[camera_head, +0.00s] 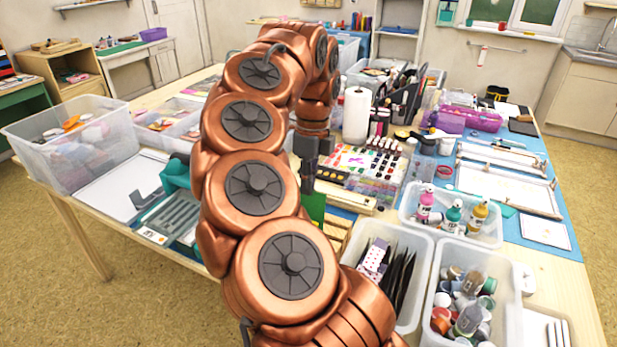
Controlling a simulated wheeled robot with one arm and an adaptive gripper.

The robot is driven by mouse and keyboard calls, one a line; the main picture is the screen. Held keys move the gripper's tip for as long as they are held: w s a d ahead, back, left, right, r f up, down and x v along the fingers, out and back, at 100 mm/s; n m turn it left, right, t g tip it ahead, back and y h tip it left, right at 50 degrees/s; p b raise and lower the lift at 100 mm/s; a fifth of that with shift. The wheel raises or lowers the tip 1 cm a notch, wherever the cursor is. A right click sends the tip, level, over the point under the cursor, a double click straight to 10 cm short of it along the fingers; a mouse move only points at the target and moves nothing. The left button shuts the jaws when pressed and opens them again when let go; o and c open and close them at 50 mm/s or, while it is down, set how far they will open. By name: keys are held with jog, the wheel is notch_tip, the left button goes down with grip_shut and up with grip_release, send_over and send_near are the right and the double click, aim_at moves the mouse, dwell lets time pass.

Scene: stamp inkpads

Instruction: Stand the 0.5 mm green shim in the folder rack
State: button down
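My gripper (308,186) points down over the middle of the table, partly hidden by my copper-coloured arm. A flat green piece, seemingly the green shim (314,207), hangs upright directly below the dark fingers, which look shut on its top edge. Its left and lower parts are hidden behind my arm. Light wooden slats (337,238) show just right of and below the green piece; they may be part of the folder rack, but my arm covers much of that spot. I cannot tell whether the green piece touches them.
A white bin (431,262) with upright black sheets and a bin of paint pots (513,283) stand at the front right. A bottle bin (486,236) is behind them. A large clear bin (40,160) and a teal tray (200,236) are left of my arm.

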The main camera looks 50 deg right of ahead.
jog(key=shift+s+a+f+b, duration=0.15)
jog(key=shift+f+b, duration=0.4)
jog(key=shift+f, duration=1.2)
jog(key=c, duration=1.9)
grip_release()
jog(key=o, duration=0.7)
jog(key=shift+c, duration=0.2)
jog(key=shift+r, duration=0.1)
jog(key=shift+d+r+p, duration=0.15)
jog(key=shift+r+p, duration=1.05)
jog(key=shift+p, duration=0.2)
jog(key=shift+d+r+p, duration=0.1)
jog(key=shift+r+p, duration=1.1)
jog(key=shift+p, duration=0.2)
notch_tip(320, 180, up, 12)
send_over(307, 199)
jog(key=d, duration=0.2)
jog(key=shift+w+d+f, duration=0.1)
jog(key=shift+w+f, duration=0.05)
jog(key=shift+w, duration=0.3)
